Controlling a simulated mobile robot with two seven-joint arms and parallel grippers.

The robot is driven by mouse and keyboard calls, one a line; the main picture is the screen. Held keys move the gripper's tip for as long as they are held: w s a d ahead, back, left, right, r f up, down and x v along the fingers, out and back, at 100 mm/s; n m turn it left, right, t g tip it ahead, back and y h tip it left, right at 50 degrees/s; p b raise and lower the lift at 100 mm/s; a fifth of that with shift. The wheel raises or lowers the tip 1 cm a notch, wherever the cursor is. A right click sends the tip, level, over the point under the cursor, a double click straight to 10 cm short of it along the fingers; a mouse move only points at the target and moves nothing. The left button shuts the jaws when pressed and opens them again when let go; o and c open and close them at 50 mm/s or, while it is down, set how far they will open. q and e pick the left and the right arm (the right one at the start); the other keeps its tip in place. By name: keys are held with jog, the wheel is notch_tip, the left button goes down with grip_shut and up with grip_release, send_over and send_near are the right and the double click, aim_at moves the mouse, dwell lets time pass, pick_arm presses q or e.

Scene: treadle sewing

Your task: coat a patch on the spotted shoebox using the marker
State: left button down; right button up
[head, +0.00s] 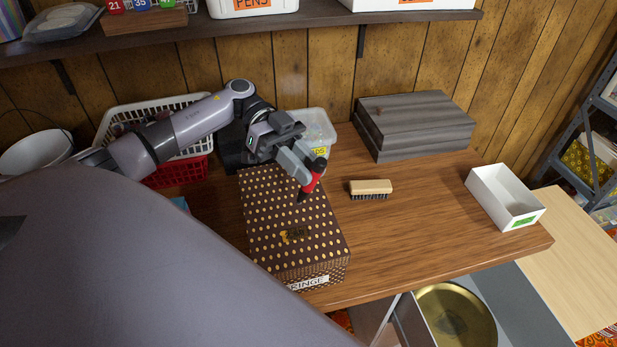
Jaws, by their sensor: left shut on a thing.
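The spotted shoebox (270,221) is dark brown with cream dots and sits closed on the wooden table, with a white label at its near end. A small yellowish-and-dark patch with lettering (294,236) shows on its lid. My left gripper (309,172) is shut on the marker (313,177), which has a red body and a black end. The marker is tilted over the right part of the lid, its dark tip pointing down. I cannot tell whether the tip touches the lid. My right gripper is not in view.
A brush (370,187) lies right of the shoebox. A grey wooden box (415,123) stands behind it, and a white tray (503,197) is at the right edge. Baskets (182,172) and a clear tub (318,128) stand at the back. The table's (420,225) middle right is clear.

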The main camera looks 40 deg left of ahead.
pick_arm(q)
notch_tip(320, 180, up, 3)
jog(key=shift+f, duration=0.2)
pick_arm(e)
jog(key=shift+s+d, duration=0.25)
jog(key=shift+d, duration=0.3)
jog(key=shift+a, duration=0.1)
